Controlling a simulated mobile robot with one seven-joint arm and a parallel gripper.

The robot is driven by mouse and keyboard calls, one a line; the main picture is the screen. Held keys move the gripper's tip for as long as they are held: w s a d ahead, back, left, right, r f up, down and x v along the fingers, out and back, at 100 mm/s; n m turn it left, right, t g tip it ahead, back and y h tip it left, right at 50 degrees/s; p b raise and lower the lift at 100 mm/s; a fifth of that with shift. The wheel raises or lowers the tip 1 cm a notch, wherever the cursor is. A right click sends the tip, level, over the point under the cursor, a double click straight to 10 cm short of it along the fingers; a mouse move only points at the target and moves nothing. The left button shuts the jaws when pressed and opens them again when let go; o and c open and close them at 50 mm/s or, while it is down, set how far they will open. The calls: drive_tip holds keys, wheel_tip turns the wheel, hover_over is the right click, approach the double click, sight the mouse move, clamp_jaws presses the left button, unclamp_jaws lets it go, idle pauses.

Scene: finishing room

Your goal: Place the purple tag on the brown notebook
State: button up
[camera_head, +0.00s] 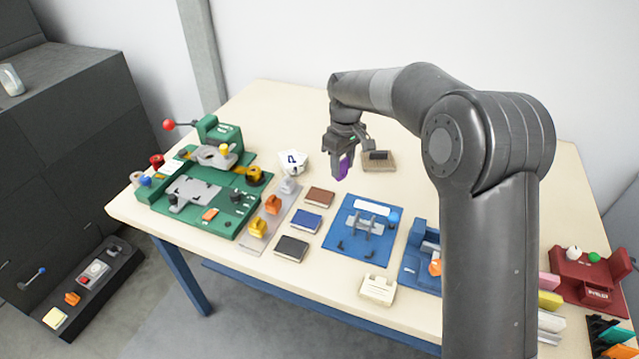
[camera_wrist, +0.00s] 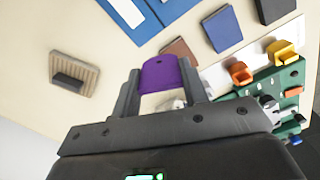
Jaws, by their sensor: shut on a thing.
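My gripper (camera_head: 341,163) is shut on the purple tag (camera_head: 343,168) and holds it above the table. In the wrist view the purple tag (camera_wrist: 160,74) sits between the two fingers of my gripper (camera_wrist: 162,90). The brown notebook (camera_head: 319,197) lies flat on the table, below and left of my gripper in the head view, at the back of a short row of notebooks. In the wrist view the brown notebook (camera_wrist: 179,50) lies just beyond the tag, partly hidden by it.
A blue notebook (camera_head: 306,222) and a black notebook (camera_head: 292,248) lie in front of the brown one. A grey strip with orange and yellow pieces (camera_head: 257,228) and a green fixture (camera_head: 205,215) stand left. A blue board (camera_head: 345,245) lies right.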

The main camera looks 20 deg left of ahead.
drive_tip(key=a+f, duration=0.1)
drive_tip(key=a, duration=0.1)
drive_tip(key=a+f, duration=0.1)
drive_tip(key=a, duration=0.1)
drive_tip(key=a+f, duration=0.1)
drive_tip(key=a, duration=0.1)
drive_tip(key=shift+s+f, duration=0.2)
drive_tip(key=shift+f, duration=2.2)
drive_tip(key=shift+f, duration=0.1)
drive_tip(key=o, duration=0.9)
drive_tip(key=shift+o, duration=0.2)
wheel_tip(320, 180, up, 12)
